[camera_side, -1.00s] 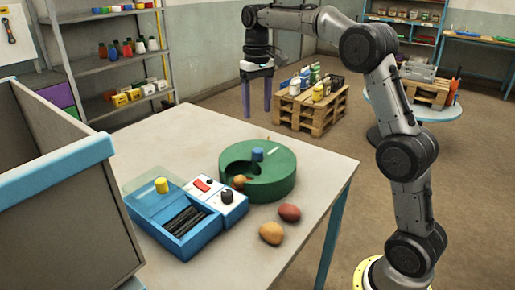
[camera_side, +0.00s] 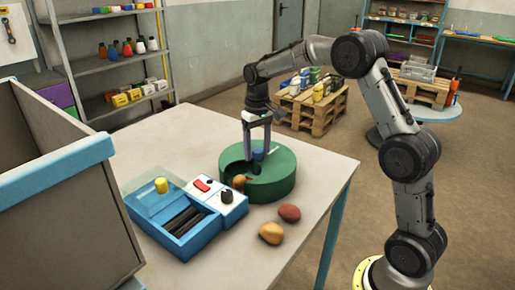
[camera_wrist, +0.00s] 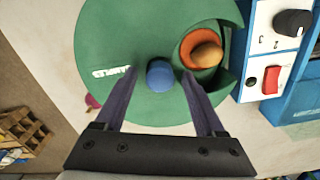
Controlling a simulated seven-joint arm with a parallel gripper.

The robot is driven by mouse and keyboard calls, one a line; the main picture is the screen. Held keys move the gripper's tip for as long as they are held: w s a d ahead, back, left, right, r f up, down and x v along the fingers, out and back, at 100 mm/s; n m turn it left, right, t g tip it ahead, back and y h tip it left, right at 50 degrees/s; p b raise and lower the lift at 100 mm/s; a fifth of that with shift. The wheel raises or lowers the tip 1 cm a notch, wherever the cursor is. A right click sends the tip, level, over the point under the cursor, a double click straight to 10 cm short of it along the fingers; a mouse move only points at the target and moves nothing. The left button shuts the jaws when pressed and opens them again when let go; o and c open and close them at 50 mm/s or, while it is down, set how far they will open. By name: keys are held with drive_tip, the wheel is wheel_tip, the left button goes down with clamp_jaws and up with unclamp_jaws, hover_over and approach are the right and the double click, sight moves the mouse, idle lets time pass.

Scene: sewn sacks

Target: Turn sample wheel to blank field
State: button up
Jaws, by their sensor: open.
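The sample wheel is a thick green disc (camera_side: 270,182) on the table, with a blue knob (camera_side: 257,154) on top. It also fills the upper middle of the wrist view (camera_wrist: 110,45), where the blue knob (camera_wrist: 160,73) shows too. A cut-out at its side shows an orange ring (camera_wrist: 190,50) with a brownish-orange lump (camera_wrist: 207,55) in it. A white mark (camera_wrist: 111,71) lies on the disc left of the knob. My gripper (camera_side: 257,143) points down over the wheel, open, its fingers on either side of the knob with gaps visible in the wrist view.
Two potato-like lumps (camera_side: 271,233) (camera_side: 289,212) lie in front.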

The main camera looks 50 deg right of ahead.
clamp_jaws()
idle(0.4)
idle(1.0)
